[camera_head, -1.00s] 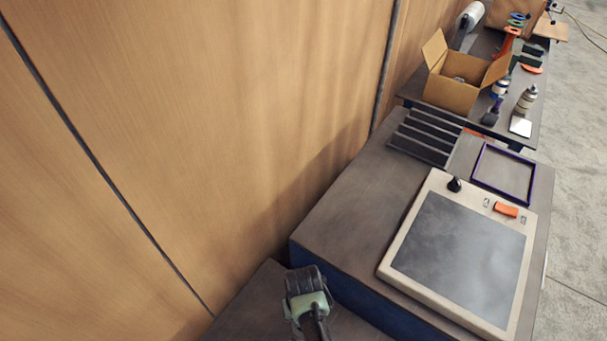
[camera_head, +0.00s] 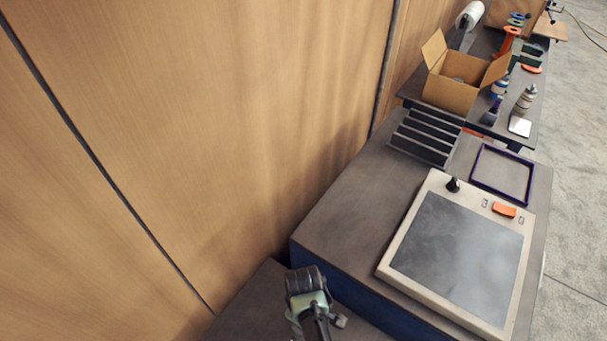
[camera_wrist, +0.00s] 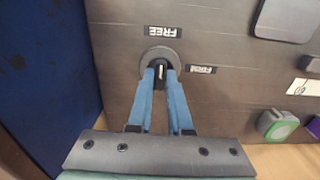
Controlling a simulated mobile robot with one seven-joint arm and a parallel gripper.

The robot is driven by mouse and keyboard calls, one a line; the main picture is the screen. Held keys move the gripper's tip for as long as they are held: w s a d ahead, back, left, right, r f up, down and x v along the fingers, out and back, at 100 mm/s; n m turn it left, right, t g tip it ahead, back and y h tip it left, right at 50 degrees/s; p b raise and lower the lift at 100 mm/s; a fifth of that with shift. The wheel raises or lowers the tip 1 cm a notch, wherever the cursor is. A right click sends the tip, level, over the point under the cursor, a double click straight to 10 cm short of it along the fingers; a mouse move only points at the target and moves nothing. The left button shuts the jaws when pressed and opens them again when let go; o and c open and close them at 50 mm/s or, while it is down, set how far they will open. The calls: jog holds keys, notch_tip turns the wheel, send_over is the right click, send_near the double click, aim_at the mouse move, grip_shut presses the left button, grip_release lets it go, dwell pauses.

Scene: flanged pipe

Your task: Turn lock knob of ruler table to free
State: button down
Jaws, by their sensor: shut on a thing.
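The lock knob (camera_wrist: 160,68) is a dark grip with a white mark on a round grey disc, in the wrist view. A label reading FREE (camera_wrist: 164,31), upside down, lies just above the disc. A second, blurred label (camera_wrist: 201,69) lies to its right. The white mark runs roughly up the picture, toward the FREE label. My gripper (camera_wrist: 161,79) has two blue fingers shut on the knob's grip, one on each side. In the head view my arm is at the bottom, and the knob and fingers cannot be made out.
In the head view, a bench with a framed grey panel (camera_head: 455,250), slotted rack (camera_head: 425,137) and cardboard box (camera_head: 452,92) stands right of the wooden wall (camera_head: 220,120).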

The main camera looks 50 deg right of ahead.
dwell(0.5)
jog(key=c, duration=0.8)
grip_release()
jog(key=shift+c, duration=0.2)
jog(key=shift+r, duration=0.1)
notch_tip(320, 180, up, 13)
jog(key=b, duration=0.1)
jog(key=shift+s, duration=0.1)
